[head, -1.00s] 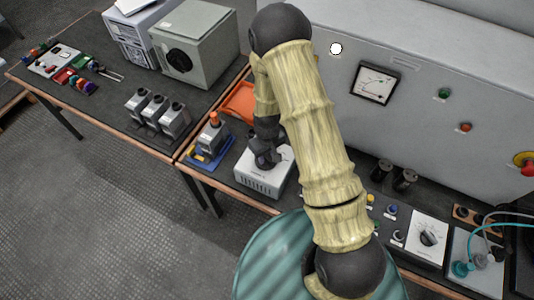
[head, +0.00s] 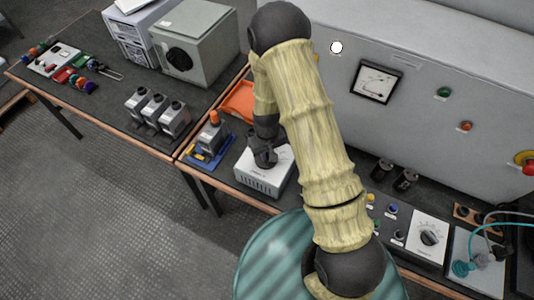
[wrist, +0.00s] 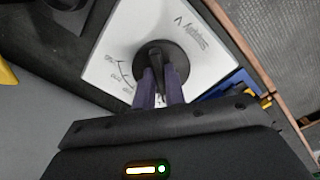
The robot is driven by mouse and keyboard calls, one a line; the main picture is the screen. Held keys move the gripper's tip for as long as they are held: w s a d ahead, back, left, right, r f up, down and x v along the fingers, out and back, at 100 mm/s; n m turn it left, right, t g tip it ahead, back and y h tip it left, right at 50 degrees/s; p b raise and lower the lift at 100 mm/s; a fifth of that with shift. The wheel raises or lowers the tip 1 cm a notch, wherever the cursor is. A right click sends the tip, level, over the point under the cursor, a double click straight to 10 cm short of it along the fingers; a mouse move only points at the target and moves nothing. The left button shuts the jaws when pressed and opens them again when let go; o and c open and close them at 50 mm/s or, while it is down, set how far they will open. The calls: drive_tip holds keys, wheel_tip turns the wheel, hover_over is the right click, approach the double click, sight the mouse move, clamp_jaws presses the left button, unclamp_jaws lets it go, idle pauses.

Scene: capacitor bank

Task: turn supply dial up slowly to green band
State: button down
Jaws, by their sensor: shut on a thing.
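A white box (head: 262,182) with a dial stands on the bench in the head view. Its white top face (wrist: 120,45) fills much of the wrist view, with a printed scale at the lower left of the knob. My gripper (head: 265,160) points down onto the box. In the wrist view its two fingers (wrist: 160,90) are shut on the black dial knob (wrist: 168,52). The knob's pointer is hidden by the fingers. A panel meter (head: 376,82) with a white face hangs on the grey cabinet; its needle and bands are too small to read surely.
A blue tray (head: 209,153) with a small orange-topped block is left of the box, an orange tray (head: 239,102) behind. Another dial plate (head: 429,240) and black cylinders (head: 405,180) are to the right. A teal ribbed drum (head: 265,255) stands in front.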

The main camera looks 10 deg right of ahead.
drive_tip(key=shift+a+m+b, duration=0.15)
drive_tip(key=shift+m+b, duration=0.2)
drive_tip(key=shift+m, duration=1.85)
drive_tip(key=c, duration=1.5)
unclamp_jaws()
drive_tip(key=shift+o, duration=0.2)
drive_tip(key=shift+r, duration=0.1)
wheel_tip(320, 180, up, 17)
drive_tip(key=b, duration=0.1)
drive_tip(key=shift+b, duration=0.3)
drive_tip(key=shift+r, duration=0.1)
